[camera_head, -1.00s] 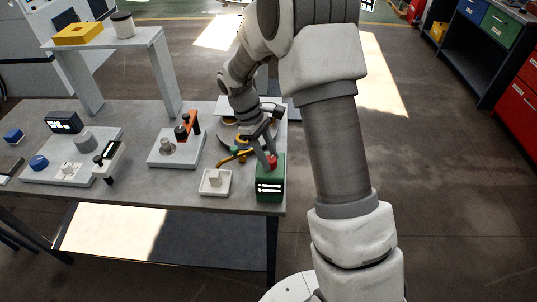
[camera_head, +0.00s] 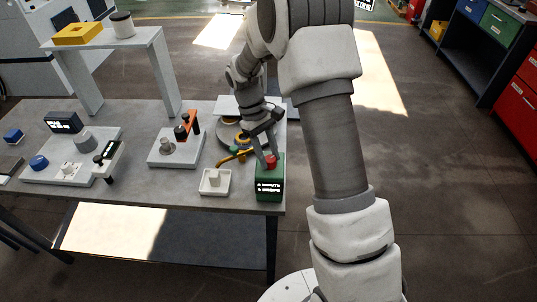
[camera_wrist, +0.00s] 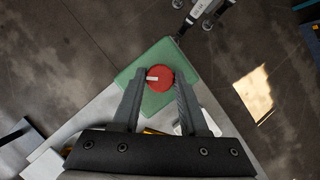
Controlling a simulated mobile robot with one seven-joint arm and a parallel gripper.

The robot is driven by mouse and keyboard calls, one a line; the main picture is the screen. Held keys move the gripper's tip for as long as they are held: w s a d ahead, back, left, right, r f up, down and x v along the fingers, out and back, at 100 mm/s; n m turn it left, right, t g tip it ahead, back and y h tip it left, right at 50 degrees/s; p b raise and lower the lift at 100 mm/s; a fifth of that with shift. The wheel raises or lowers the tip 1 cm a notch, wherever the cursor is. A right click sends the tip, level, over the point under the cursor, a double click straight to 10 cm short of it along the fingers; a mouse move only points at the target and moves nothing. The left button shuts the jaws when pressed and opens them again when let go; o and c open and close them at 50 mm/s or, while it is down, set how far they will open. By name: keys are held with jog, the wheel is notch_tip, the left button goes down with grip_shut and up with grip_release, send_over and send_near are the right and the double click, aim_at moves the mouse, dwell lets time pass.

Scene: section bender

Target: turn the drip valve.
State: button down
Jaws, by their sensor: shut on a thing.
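The drip valve is a red round knob (camera_head: 271,161) on top of a green box (camera_head: 269,186) at the table's right front corner. In the wrist view the knob (camera_wrist: 160,79) shows a white mark pointing left, and the green box (camera_wrist: 158,104) lies under it. My gripper (camera_head: 269,158) reaches down from above. In the wrist view the fingers of my gripper (camera_wrist: 160,77) stand on opposite sides of the knob, shut on it. The box front carries white lettering, too small to read surely.
A small white tray (camera_head: 223,188) stands just left of the green box. A white plate with an orange lever (camera_head: 196,125) is farther left. Yellow-orange curved parts (camera_head: 236,157) lie behind the tray. Open floor lies right of the table.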

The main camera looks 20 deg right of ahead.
jog(key=shift+c, duration=2.2)
grip_release()
jog(key=v, duration=1.7)
jog(key=shift+w+r, duration=0.2)
jog(key=s+d+r+m+t+y, duration=0.1)
jog(key=s+r+t, duration=0.1)
jog(key=s+r, duration=0.4)
jog(key=s+d+r+m+t, duration=0.1)
jog(key=s+r+m+t, duration=0.2)
jog(key=s, duration=0.5)
jog(key=s+d+f+m+t+y, duration=0.1)
jog(key=s+t, duration=0.3)
jog(key=s, duration=0.8)
jog(key=shift+s+f+m, duration=0.35)
jog(key=shift+f+m, duration=0.05)
